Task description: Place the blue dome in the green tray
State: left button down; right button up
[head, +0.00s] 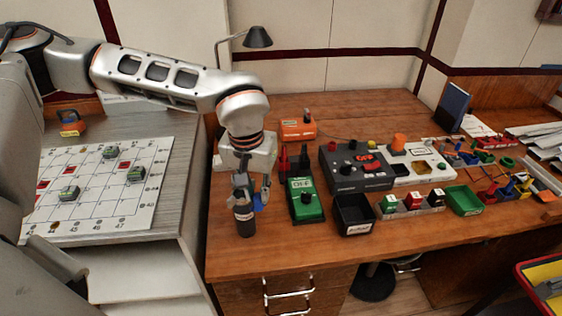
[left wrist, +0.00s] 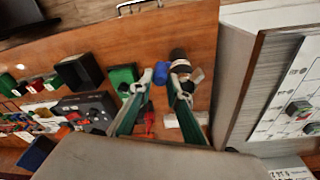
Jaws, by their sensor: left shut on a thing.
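My left gripper (head: 254,196) is above the left part of the wooden desk, fingers pointing down. The blue dome (head: 260,200) is between its fingertips, partly hidden by them. In the left wrist view the blue dome (left wrist: 161,72) also shows between the two fingers (left wrist: 162,78), which are shut on it. A dark cylinder (head: 244,218) stands close beside the fingers, and I cannot tell whether they touch it. The green tray (head: 465,200) sits at the desk's front right and looks empty. My right gripper is not in view.
Between the gripper and the green tray are a green box (head: 305,206), a black bin (head: 354,222) and a rack of small coloured blocks (head: 411,204). A dark control panel (head: 358,170) stands behind them. A gridded board (head: 95,190) lies on the left table.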

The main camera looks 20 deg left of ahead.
aim_at(461, 203)
jog(key=l+z, duration=0.15)
jog(key=l, duration=0.35)
jog(key=i+l+z, duration=0.15)
jog(key=l, duration=0.25)
jog(key=i+l+z, duration=0.2)
jog(key=i+l, duration=0.15)
jog(key=i+j+z, duration=0.2)
jog(key=i, duration=0.2)
jog(key=i+j+z, duration=0.2)
jog(key=i, duration=0.15)
